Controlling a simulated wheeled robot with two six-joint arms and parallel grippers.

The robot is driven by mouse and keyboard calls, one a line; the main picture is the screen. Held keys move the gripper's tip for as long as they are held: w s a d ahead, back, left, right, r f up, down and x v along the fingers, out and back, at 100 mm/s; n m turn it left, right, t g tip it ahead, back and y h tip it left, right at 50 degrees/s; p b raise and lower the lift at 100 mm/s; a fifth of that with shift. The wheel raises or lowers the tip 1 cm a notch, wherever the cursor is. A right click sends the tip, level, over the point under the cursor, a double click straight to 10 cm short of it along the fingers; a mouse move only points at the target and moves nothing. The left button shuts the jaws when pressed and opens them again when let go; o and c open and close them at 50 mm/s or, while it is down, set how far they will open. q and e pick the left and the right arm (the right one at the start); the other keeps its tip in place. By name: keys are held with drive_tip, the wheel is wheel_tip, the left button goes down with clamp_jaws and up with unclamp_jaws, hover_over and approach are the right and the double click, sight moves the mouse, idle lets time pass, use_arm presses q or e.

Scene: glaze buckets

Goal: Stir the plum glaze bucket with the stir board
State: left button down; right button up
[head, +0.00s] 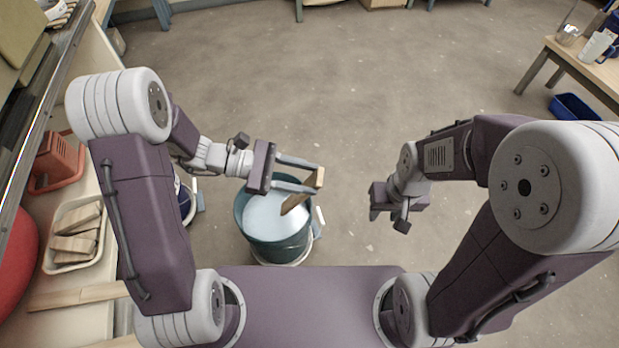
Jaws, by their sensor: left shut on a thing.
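My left gripper (314,180) is shut on a wooden stir board (296,202) above the right side of a dark teal bucket (278,247). The board slants down to the left over the pale blue contents (268,215); I cannot tell whether its lower end touches them. A second, dark blue bucket (184,203) is mostly hidden behind my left arm. No plum colour shows clearly in either bucket. My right gripper (388,213) hangs over bare floor to the right of the teal bucket; its fingers cannot be made out.
A counter on the left holds a white tray (57,258) of wooden blocks, an orange-red container (58,160) and loose boards (80,296). A wooden table (580,68) with cups stands at the far right, a blue bin (575,107) below it. The middle floor is clear.

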sight(290, 201)
use_arm(q)
drive_tip(key=w+a+f+b, duration=0.2)
drive_tip(key=f+b, duration=0.2)
drive_tip(key=f, duration=0.3)
drive_tip(key=w+a+f+b, duration=0.1)
drive_tip(key=a+f+b, duration=0.1)
drive_tip(key=f+b, duration=0.2)
drive_tip(key=w+a+f+b, duration=0.2)
drive_tip(key=a+f+b, duration=0.1)
drive_tip(key=f, duration=0.7)
drive_tip(key=shift+w+b, duration=0.3)
drive_tip(key=shift+b, duration=0.3)
